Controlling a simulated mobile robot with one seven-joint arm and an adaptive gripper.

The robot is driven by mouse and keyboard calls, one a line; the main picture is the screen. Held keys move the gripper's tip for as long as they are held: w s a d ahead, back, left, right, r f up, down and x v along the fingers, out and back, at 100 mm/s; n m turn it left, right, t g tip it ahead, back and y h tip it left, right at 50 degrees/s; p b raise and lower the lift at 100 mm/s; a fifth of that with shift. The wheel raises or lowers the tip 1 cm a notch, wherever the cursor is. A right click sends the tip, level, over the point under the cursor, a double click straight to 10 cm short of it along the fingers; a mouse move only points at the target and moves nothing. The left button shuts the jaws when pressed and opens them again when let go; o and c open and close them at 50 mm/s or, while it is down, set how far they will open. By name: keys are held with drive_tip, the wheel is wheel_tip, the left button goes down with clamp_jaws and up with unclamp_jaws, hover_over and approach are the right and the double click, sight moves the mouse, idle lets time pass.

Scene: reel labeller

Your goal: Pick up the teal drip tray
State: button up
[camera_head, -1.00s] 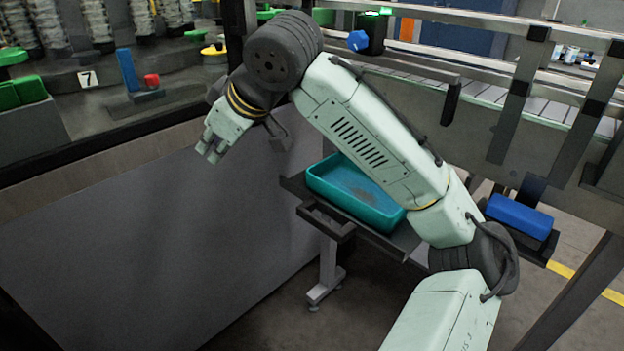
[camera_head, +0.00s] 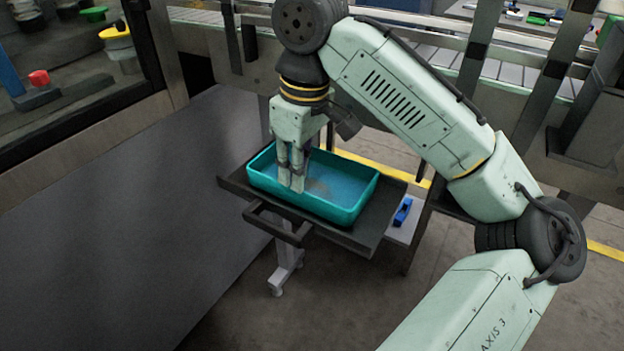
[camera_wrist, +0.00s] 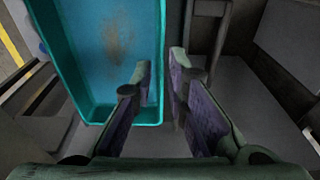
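The teal drip tray (camera_head: 335,213) is shallow, open-topped and rectangular, with a brownish stain inside. It sits on a dark shelf (camera_head: 365,238) and also fills the upper left of the wrist view (camera_wrist: 70,60). My gripper (camera_head: 291,181) points down at the tray's near long wall. In the wrist view my gripper's fingers (camera_wrist: 161,68) are apart by a narrow gap. One finger is over the tray's inside and the other is outside, with the wall's rim showing between them. I cannot tell whether either finger touches the wall.
A dark handle bar (camera_head: 275,224) juts out from the shelf's front. A small blue object (camera_head: 402,212) lies beyond the shelf's right edge. A conveyor frame with dark posts (camera_head: 475,60) runs behind.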

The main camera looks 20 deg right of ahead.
drive_tip(key=shift+w+a+f+p, duration=0.1)
drive_tip(key=shift+a+f+p, duration=0.1)
drive_tip(key=shift+f, duration=0.95)
drive_tip(key=shift+w+a+f+p, duration=0.1)
drive_tip(key=shift+f+p, duration=0.05)
drive_tip(key=shift+f, duration=1)
clamp_jaws()
drive_tip(key=shift+r, duration=0.15)
drive_tip(key=shift+r, duration=0.6)
drive_tip(key=shift+s+r+b, duration=0.15)
drive_tip(key=shift+r+b, duration=0.15)
drive_tip(key=shift+r, duration=0.25)
drive_tip(key=shift+s+r+b, duration=0.15)
drive_tip(key=shift+r+b, duration=0.1)
drive_tip(key=shift+r, duration=0.25)
drive_tip(key=s+a+r+b, duration=0.2)
drive_tip(key=s+a, duration=0.1)
drive_tip(key=s, duration=1.2)
drive_tip(key=shift+s+d+r+p, duration=0.1)
drive_tip(key=shift+r+p, duration=1.3)
drive_tip(key=shift+p, duration=0.3)
drive_tip(key=shift+s+d+r+p, duration=0.1)
drive_tip(key=shift+r+p, duration=1.3)
drive_tip(key=shift+p, duration=0.3)
